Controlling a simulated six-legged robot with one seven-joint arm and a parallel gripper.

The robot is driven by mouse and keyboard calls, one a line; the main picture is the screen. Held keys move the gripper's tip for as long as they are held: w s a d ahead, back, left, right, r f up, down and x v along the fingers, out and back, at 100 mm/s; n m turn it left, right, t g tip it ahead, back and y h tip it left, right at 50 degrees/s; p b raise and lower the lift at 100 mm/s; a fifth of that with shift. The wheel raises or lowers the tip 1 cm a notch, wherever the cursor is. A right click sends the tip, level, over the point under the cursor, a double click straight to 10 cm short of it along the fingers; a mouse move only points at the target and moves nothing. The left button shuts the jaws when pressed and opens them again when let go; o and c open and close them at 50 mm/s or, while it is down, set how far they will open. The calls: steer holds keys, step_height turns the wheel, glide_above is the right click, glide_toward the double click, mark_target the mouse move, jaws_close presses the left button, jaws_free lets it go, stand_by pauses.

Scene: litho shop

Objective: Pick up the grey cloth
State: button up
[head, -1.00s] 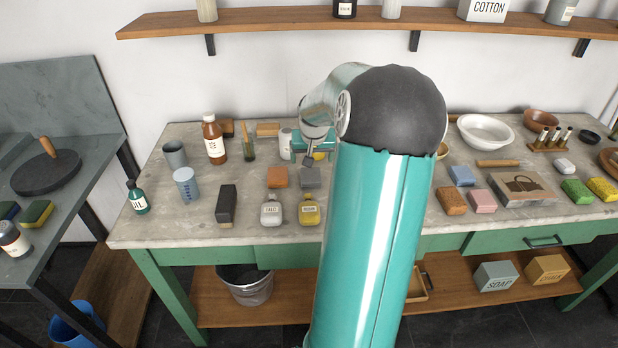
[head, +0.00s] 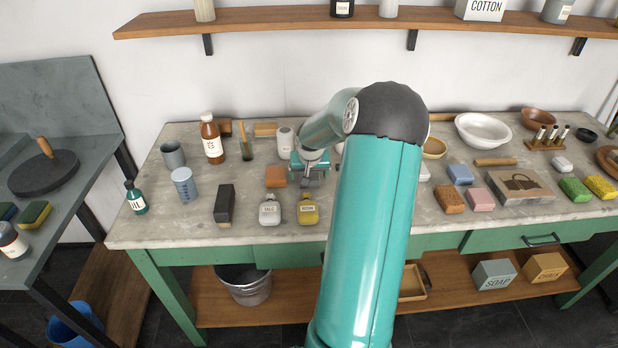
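The grey cloth (head: 313,181) looks like a small folded grey block on the stone-topped bench, just right of an orange-brown block. My gripper (head: 312,174) is right at it, reaching down from above and partly covering it. The fingers are small and partly hidden by the wrist and the cloth, so I cannot tell whether they are open or shut, or touching the cloth. The cloth appears to rest on the bench.
The orange-brown block (head: 276,176) is close on the left. A talc bottle (head: 270,211) and a yellow rosin bottle (head: 308,209) stand in front. A white container (head: 285,142) stands behind. My arm hides part of the bench on the right.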

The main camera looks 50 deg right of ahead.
steer(key=c, duration=1)
steer(key=shift+c, duration=0.2)
steer(key=shift+r, duration=0.6)
steer(key=s+a+r, duration=1)
steer(key=r, duration=0.1)
steer(key=shift+r, duration=0.35)
